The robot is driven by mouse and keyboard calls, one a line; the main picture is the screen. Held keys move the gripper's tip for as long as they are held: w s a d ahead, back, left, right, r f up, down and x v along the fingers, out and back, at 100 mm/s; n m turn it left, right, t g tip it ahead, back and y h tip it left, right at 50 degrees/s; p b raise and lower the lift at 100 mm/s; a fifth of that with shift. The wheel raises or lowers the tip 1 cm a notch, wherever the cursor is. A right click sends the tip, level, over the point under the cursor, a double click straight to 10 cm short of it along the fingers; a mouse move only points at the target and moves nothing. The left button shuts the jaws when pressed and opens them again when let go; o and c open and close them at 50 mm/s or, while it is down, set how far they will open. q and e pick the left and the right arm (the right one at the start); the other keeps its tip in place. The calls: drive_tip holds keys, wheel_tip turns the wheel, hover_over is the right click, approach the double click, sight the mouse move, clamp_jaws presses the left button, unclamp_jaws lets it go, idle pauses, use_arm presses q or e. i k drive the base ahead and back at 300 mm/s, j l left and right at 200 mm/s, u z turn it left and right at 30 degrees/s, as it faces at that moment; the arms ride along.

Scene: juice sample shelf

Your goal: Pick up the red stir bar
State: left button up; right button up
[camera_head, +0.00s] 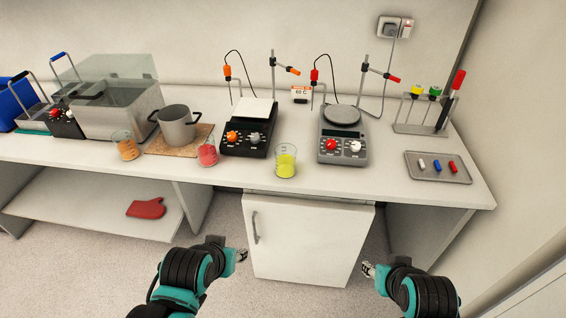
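The red stir bar (453,167) lies on a grey tray (432,177) at the right end of the bench. A blue stir bar (437,165) and a white stir bar (422,164) lie to its left on the same tray. My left gripper (243,255) and my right gripper (368,269) are both low in front of the bench, apart from the tray and touching nothing that I can see. Both are small in the view, and I cannot tell how their fingers stand.
Behind the tray stands a rack (420,130) with a red-handled tool (457,80). To the left are a grey hotplate (342,135), a black hotplate (249,130) and a beaker of yellow liquid (286,162). A white cabinet (305,240) is under the bench. The bench front right of the beaker is clear.

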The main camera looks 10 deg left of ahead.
sight(452, 164)
drive_tip(key=i+l+z, duration=0.25)
drive_tip(key=i+l, duration=0.3)
drive_tip(key=l, duration=0.15)
drive_tip(key=i+l+z, duration=0.25)
drive_tip(key=i+l, duration=0.3)
